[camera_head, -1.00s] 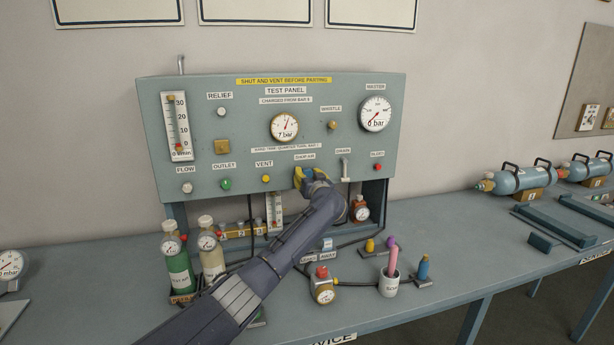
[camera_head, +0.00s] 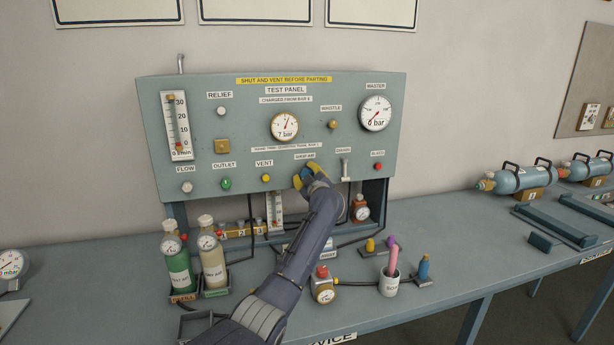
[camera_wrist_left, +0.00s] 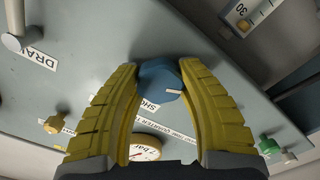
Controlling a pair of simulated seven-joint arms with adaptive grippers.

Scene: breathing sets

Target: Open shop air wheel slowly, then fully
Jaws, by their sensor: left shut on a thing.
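The shop air wheel is a blue knob (camera_wrist_left: 161,79) with a white pointer mark, under the shop air label on the test panel (camera_head: 240,108). My left gripper (camera_head: 312,170) reaches up to it from below. In the left wrist view the yellow fingers (camera_wrist_left: 158,88) close around the knob from both sides. In the head view the fingers mostly hide the knob. My right gripper is not in view.
Near the wheel are the yellow vent knob (camera_head: 266,179), the drain lever (camera_head: 345,170) and the red knob (camera_head: 378,167). Below stand two bottles (camera_head: 180,268), a small gauge unit (camera_head: 323,288) and a soap cup (camera_head: 389,284).

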